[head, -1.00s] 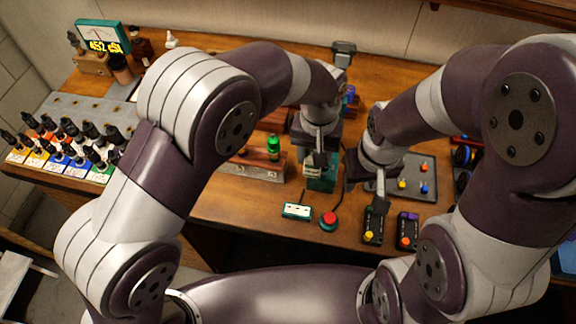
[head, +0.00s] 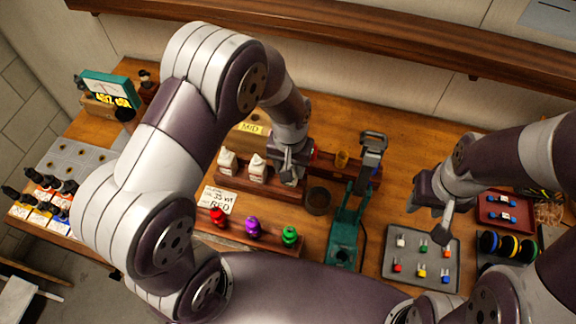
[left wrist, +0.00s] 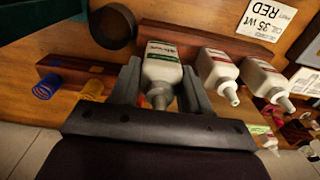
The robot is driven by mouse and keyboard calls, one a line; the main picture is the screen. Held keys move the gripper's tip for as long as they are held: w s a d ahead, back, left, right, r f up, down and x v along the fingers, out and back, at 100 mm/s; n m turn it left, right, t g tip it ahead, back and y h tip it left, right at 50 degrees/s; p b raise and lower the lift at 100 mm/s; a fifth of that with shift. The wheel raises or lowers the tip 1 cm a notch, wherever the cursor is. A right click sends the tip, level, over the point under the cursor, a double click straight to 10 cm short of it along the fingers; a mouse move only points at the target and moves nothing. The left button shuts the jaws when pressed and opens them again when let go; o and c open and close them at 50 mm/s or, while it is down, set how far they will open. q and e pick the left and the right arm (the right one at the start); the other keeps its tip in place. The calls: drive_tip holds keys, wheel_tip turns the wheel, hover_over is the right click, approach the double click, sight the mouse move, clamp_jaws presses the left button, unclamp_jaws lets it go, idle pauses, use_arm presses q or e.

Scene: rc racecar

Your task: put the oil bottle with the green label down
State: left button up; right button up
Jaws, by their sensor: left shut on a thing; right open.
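My left gripper (head: 290,170) is shut on the oil bottle with the green label, at the right part of a long wooden rack (head: 268,188). In the left wrist view this white bottle (left wrist: 161,64) sits between the fingers, its dark greenish label partly visible and its nozzle toward the camera. Its base is at the rack; I cannot tell whether it rests there. Two similar white bottles, one nearer (head: 257,168) and one farther left (head: 227,161), stand in the rack beside it. My right gripper (head: 434,220) is open and empty above the grey tray.
A dark round cup (head: 317,201) and a teal stand (head: 345,232) are right of the rack. A front rack holds red, purple and green bottles (head: 253,228). The grey tray (head: 398,272) holds several small coloured parts. A shelf (head: 330,35) runs along the back wall.

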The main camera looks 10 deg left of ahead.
use_arm(q)
drive_tip(key=f, duration=0.2)
drive_tip(key=w+f, duration=0.1)
drive_tip(key=f, duration=0.1)
drive_tip(key=shift+w+a, duration=0.1)
drive_tip(key=shift+r, duration=0.1)
drive_tip(key=shift+s+f, duration=0.2)
drive_tip(key=shift+s, duration=0.2)
drive_tip(key=o, duration=1.1)
drive_tip(key=shift+c, duration=0.2)
drive_tip(key=shift+w, duration=0.25)
drive_tip(key=shift+r+p, duration=0.4)
drive_tip(key=r+b, duration=0.1)
drive_tip(key=r, duration=0.4)
drive_tip(key=r+b, duration=0.2)
drive_tip(key=r, duration=0.4)
drive_tip(key=shift+s+a+r, duration=0.1)
drive_tip(key=shift+s+r, duration=0.1)
drive_tip(key=s+a+f+t+b, duration=0.1)
drive_tip(key=s+a+f+b, duration=0.1)
drive_tip(key=s+a, duration=0.6)
drive_tip(key=shift+s+f+b, duration=0.15)
drive_tip(key=shift+f+b, duration=0.1)
drive_tip(key=shift+b, duration=0.35)
use_arm(e)
drive_tip(key=f, duration=0.3)
drive_tip(key=w+f, duration=0.1)
drive_tip(key=f, duration=0.1)
drive_tip(key=shift+a+f, duration=0.1)
drive_tip(key=shift+f, duration=0.1)
